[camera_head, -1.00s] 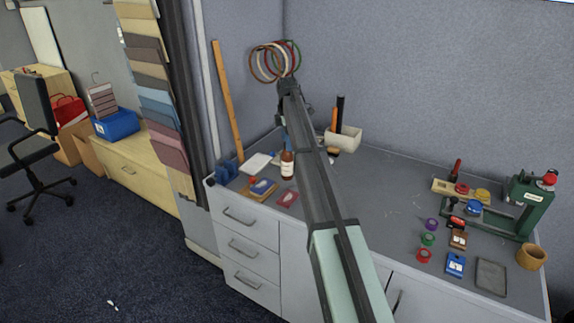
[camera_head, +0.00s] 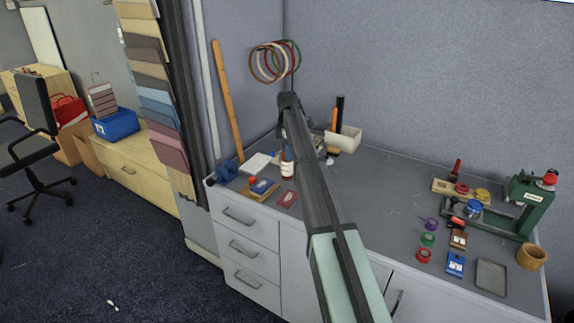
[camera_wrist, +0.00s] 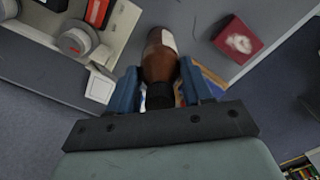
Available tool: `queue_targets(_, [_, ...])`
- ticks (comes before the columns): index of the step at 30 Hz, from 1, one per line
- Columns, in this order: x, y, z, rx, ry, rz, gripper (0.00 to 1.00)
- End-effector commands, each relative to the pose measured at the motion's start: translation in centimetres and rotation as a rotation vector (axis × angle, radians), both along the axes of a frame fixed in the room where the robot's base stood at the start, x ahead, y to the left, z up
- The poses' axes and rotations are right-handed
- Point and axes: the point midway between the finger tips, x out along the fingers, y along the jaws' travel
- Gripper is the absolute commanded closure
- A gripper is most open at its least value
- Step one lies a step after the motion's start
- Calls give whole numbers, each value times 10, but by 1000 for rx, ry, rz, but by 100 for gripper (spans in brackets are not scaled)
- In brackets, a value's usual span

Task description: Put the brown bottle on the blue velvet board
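The brown bottle (camera_head: 287,168) has a white label and stands at the left end of the grey worktop, partly hidden by my arm. In the wrist view the bottle (camera_wrist: 159,65) shows between my blue fingers, its black cap towards the palm. My gripper (camera_wrist: 160,75) is around the bottle's upper part and looks open, with narrow gaps beside the cap; contact is hard to judge. A small wood-edged board with a blue top (camera_head: 263,188) lies just left of the bottle and looks like the blue velvet board. A small red piece is at its upper left.
A dark blue holder (camera_head: 226,172) and a white block (camera_head: 256,162) are at the left. Small tins and a green press (camera_head: 528,202) stand at the right; the middle worktop is clear.

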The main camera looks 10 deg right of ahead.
Motion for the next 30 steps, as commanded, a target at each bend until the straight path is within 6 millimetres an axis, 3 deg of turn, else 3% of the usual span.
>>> queue_targets(2, [0, 0, 0, 0, 0, 0, 59])
queue_targets(15, [0, 0, 0, 0, 0, 0, 100])
queue_targets(25, [0, 0, 2, 0, -1, 0, 100])
queue_targets(30, [1, 0, 19, 0, -1, 0, 100])
